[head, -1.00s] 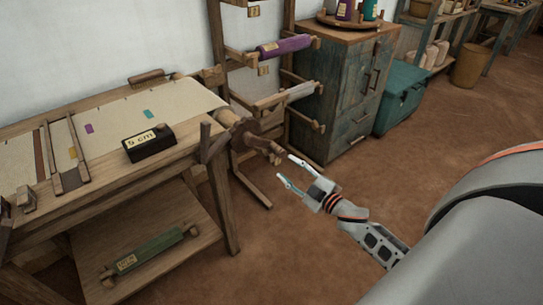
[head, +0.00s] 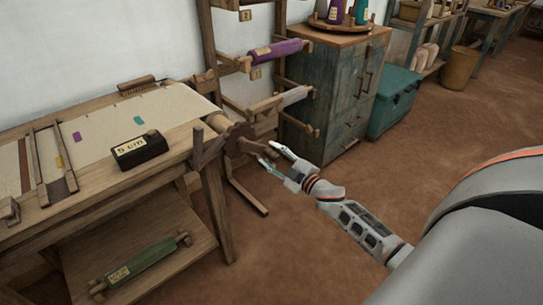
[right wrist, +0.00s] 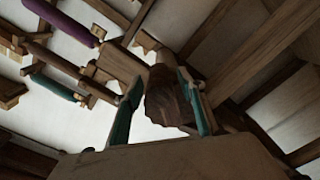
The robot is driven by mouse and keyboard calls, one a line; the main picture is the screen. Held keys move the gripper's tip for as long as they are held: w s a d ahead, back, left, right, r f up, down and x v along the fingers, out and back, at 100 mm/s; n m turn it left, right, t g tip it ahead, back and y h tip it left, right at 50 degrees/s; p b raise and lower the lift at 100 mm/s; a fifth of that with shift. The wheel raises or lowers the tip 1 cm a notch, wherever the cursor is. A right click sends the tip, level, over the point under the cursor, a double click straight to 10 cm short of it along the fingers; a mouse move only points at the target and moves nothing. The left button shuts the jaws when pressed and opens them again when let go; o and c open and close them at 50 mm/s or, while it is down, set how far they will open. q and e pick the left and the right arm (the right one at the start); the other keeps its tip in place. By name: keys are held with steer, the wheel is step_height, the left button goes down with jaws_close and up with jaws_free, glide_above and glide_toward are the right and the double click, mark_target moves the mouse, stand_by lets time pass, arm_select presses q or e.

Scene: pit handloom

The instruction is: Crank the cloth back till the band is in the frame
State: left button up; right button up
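The cream cloth (head: 120,115) lies over the loom, with purple, teal and yellow marks. A narrow brown band (head: 23,165) crosses it at the far left, just left of the wooden frame's (head: 38,165) left bar, outside the frame. A toothed wheel (head: 240,134) and wooden crank handle (head: 262,149) sit at the right end of the cloth beam. My right gripper (head: 274,156) is at the handle, fingers apart. In the right wrist view a brown wooden piece (right wrist: 166,95) stands between the teal fingers (right wrist: 160,105); a gap shows on its left side. My left gripper is not seen.
A black block marked 5 cm (head: 139,150) stands on the loom's edge. A rack with a purple roll (head: 275,52) and a grey roll stands behind the crank. A green roll (head: 140,262) lies on the lower shelf.

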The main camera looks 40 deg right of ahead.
steer(key=shift+c, duration=0.5)
jaws_close()
steer(key=shift+a, duration=0.1)
